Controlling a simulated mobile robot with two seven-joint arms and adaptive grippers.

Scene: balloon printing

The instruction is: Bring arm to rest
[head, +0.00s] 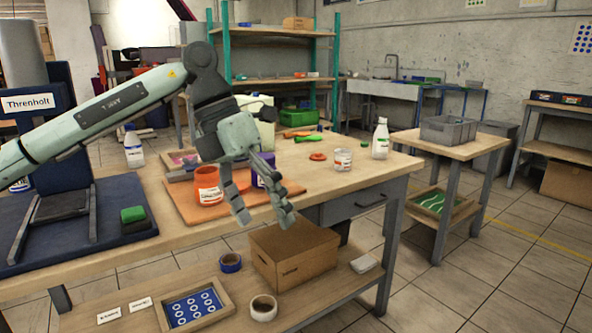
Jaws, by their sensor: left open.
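My left gripper (262,212) hangs from my left arm, which reaches in from the left over the workbench (365,176). Its fingers point down and are spread, with nothing between them. They are in front of the bench's front edge, above the cardboard box (297,262) on the lower shelf. An orange container (207,184) and a purple container stand on an orange board (180,200) behind the gripper. My right gripper is out of view.
On the bench stand a white tub (343,160), an orange lid (318,156) and a white bottle (381,140). The press labelled Threnholt (40,103) is at the left. A grey bin (447,130) stands on a side table.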

